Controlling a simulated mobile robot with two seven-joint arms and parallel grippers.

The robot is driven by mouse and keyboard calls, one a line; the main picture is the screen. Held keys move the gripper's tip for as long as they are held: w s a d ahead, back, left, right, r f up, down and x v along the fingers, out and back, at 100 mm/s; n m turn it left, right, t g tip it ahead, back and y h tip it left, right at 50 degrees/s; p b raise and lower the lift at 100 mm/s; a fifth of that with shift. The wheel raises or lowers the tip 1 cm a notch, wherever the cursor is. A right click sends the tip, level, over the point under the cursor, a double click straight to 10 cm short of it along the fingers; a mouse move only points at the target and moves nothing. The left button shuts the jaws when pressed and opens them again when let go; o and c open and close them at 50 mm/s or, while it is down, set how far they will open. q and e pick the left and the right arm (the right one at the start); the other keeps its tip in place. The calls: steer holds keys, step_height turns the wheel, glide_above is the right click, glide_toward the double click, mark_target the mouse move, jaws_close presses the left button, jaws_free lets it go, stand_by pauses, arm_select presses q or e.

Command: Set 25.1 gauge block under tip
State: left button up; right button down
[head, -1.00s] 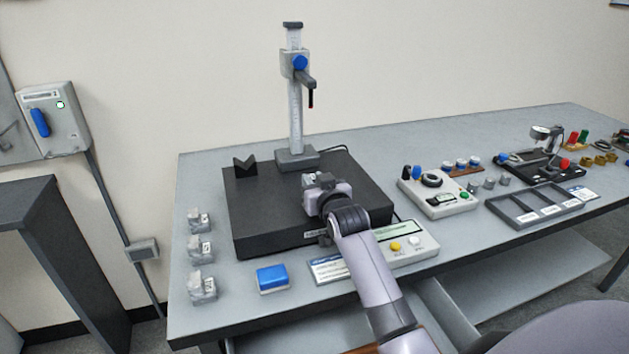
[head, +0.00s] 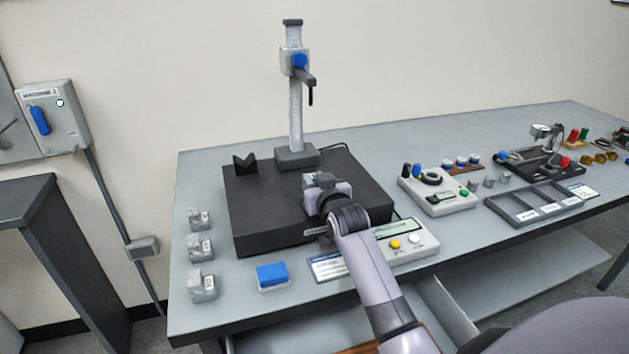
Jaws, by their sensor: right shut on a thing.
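My right gripper (head: 320,179) comes in from the front over the black granite plate (head: 265,215). It is shut on a small grey block, likely a gauge block, mostly hidden by the jaws. The height stand (head: 296,115) rises from the back of the plate, with a blue knob on its carriage. Its dark tip (head: 310,96) hangs from a short arm, well above and behind the gripper. Three grey gauge blocks with labels stand at the table's left: back (head: 200,219), middle (head: 200,247) and front (head: 202,288). Their labels are too small to read. My left gripper is out of view.
A black V-block (head: 244,163) sits on the plate's back left. A blue-topped pad (head: 272,276) lies before the plate. A readout box (head: 408,241) with buttons is at front right. A grey controller (head: 437,192) and a compartment tray (head: 530,205) stand right.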

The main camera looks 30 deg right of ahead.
steer(key=shift+f, duration=0.25)
steer(key=c, duration=0.8)
jaws_free()
steer(key=shift+c, duration=0.2)
steer(key=shift+s, duration=0.1)
steer(key=shift+v, duration=3.5)
steer(key=shift+a, duration=0.1)
